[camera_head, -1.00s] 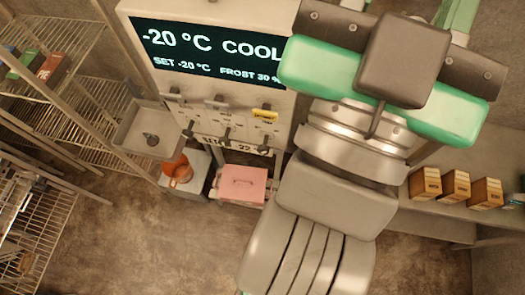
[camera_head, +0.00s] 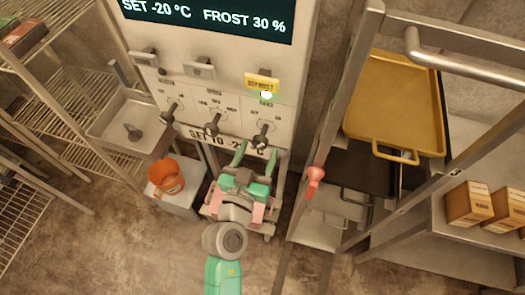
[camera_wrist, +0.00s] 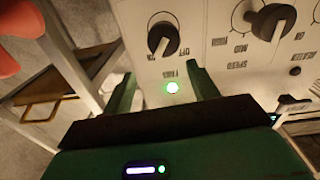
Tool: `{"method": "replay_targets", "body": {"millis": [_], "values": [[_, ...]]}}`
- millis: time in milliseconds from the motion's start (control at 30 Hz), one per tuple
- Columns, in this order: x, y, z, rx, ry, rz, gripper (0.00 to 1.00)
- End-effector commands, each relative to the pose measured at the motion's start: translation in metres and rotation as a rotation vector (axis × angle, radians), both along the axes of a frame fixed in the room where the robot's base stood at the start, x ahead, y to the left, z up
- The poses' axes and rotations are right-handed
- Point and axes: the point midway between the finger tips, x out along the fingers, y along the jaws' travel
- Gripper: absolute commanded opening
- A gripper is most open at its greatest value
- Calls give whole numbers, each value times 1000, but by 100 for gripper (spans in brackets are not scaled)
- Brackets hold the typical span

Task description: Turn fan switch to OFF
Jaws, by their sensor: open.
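The fan switch (camera_head: 262,135) is the rightmost of three dark knobs on the white control panel, below a lit green lamp (camera_head: 266,95). In the wrist view, which is upside down, the fan switch (camera_wrist: 163,38) sits beside OFF and FANS lettering; its exact setting is hard to read. The lit green lamp (camera_wrist: 172,87) shows between my fingers there. My gripper (camera_head: 257,154) is open and empty, just below the fan switch in the head view. In the wrist view, my gripper (camera_wrist: 160,70) points at the panel with its fingertips apart from the knob.
The speed knob (camera_wrist: 273,22) is close beside the fan switch. A yellow defrost piece (camera_head: 262,82) is above. A metal rack with a yellow tray (camera_head: 392,105) stands close on the right. A pink box is mostly hidden behind my arm.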

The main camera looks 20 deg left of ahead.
Motion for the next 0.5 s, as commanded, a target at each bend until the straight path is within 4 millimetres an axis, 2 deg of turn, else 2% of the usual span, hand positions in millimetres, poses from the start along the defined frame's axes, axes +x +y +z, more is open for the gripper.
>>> {"method": "replay_targets", "body": {"millis": [33,100,267,500], "values": [[-4,5,-21,-10,12,12,59],[-7,8,-30,-16,19,22,59],[-4,9,-28,-17,20,23,59],[38,13,-25,-17,18,20,59]]}}
